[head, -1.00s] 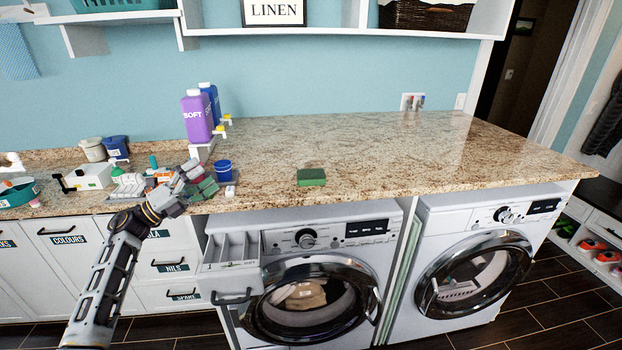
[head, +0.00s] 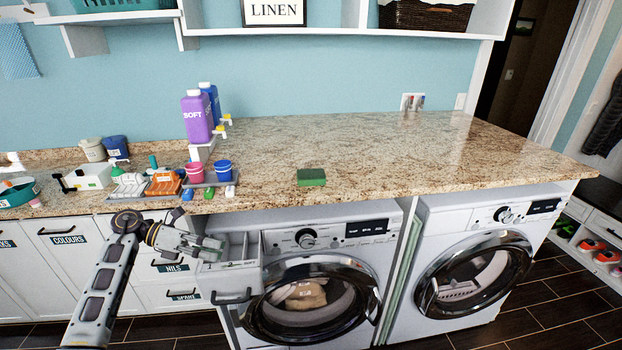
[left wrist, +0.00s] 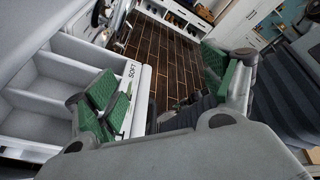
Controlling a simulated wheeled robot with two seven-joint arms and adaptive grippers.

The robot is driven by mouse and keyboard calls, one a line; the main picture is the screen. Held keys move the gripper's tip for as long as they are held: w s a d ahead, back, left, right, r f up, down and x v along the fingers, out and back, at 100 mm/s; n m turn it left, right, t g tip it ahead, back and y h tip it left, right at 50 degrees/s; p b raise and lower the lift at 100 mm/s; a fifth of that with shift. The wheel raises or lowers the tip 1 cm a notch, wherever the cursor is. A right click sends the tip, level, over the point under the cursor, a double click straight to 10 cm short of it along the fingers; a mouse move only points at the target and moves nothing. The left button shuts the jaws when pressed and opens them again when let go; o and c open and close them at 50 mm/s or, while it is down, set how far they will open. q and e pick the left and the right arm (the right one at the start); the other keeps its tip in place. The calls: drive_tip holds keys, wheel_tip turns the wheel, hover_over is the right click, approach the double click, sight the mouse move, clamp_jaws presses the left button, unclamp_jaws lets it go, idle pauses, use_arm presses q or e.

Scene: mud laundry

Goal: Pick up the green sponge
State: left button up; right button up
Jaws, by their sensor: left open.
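The green sponge (head: 311,177) lies flat on the granite counter, near its front edge, above the left washing machine. My left gripper (head: 212,246) is in front of the counter, below the counter top, by the open detergent drawer. It is to the left of the sponge and lower, well apart from it. In the left wrist view the green-padded fingers of the gripper (left wrist: 165,100) are spread and hold nothing. The sponge does not show in the left wrist view. My right gripper is in neither view.
The open detergent drawer (head: 231,262) juts out from the left washing machine (head: 385,290). Pink and blue cups (head: 223,166), an orange brush and small items crowd the counter to the left of the sponge. A purple bottle (head: 196,118) stands behind them. The counter right of the sponge is clear.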

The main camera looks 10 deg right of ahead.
use_arm(q)
drive_tip(key=shift+s, duration=0.1)
drive_tip(key=s+d+r+m+y, duration=0.1)
drive_tip(key=d+r+m+y, duration=0.3)
drive_tip(key=r, duration=0.6)
drive_tip(key=s+d+r+m+t+y, duration=0.1)
drive_tip(key=d+r+y, duration=0.4)
drive_tip(key=r, duration=0.5)
drive_tip(key=shift+s+d+r+m+t, duration=0.3)
drive_tip(key=shift+s+d+m, duration=0.4)
drive_tip(key=shift+d+m, duration=0.55)
drive_tip(key=shift+s+a+r+m, duration=0.1)
drive_tip(key=shift+a+m, duration=0.1)
drive_tip(key=shift+m, duration=0.05)
drive_tip(key=shift+r, duration=0.1)
